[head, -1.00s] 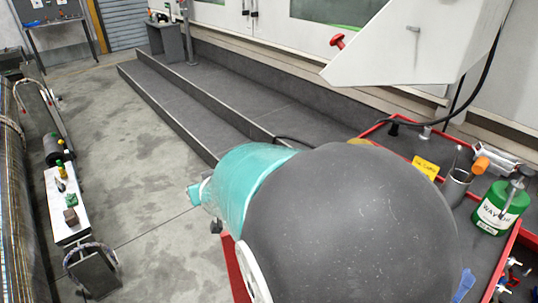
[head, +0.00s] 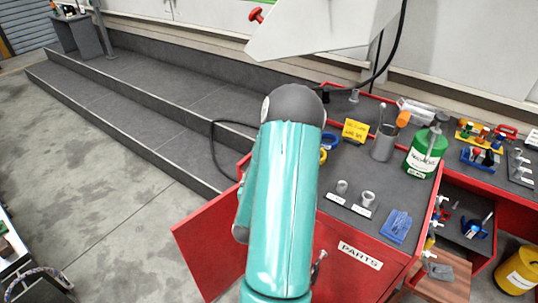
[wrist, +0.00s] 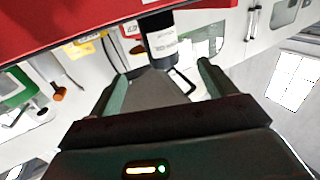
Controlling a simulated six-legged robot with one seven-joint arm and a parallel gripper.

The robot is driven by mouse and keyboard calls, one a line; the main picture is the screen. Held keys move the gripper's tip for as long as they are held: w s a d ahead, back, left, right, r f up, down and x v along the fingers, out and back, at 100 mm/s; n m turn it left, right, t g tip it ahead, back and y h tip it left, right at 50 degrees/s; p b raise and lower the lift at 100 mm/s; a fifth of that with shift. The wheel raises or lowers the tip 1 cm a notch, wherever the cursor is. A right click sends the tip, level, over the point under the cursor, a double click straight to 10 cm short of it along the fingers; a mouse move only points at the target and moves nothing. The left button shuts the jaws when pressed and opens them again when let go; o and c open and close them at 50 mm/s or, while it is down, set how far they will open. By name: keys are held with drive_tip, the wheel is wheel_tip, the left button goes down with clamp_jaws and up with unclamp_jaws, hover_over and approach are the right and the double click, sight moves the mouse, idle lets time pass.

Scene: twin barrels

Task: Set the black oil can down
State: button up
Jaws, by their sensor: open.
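The black oil can (wrist: 161,38) with a white label shows at the top middle of the wrist view, which is turned upside down. Its base end is at the red edge of the cart, and a dark loop, perhaps its handle, extends toward my fingers. My gripper (wrist: 163,85) is open, its two teal fingers spread wide on either side of the view. The can lies beyond the fingertips, between their lines, and no finger is seen closed on it. In the head view my arm hides both the gripper and the can.
A white machine part (head: 320,25) overhangs behind. Open floor (head: 90,150) lies left.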

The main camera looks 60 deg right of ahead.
drive_tip(key=x, duration=1.3)
drive_tip(key=shift+w+d+r, duration=0.1)
drive_tip(key=c, duration=1.4)
drive_tip(key=shift+r, duration=0.2)
drive_tip(key=shift+r, duration=0.6)
drive_tip(key=s+a+r, duration=0.6)
drive_tip(key=a+r, duration=0.5)
drive_tip(key=a, duration=0.1)
drive_tip(key=shift+s+a+r, duration=0.15)
drive_tip(key=shift+a+r, duration=0.1)
drive_tip(key=shift+a, duration=0.05)
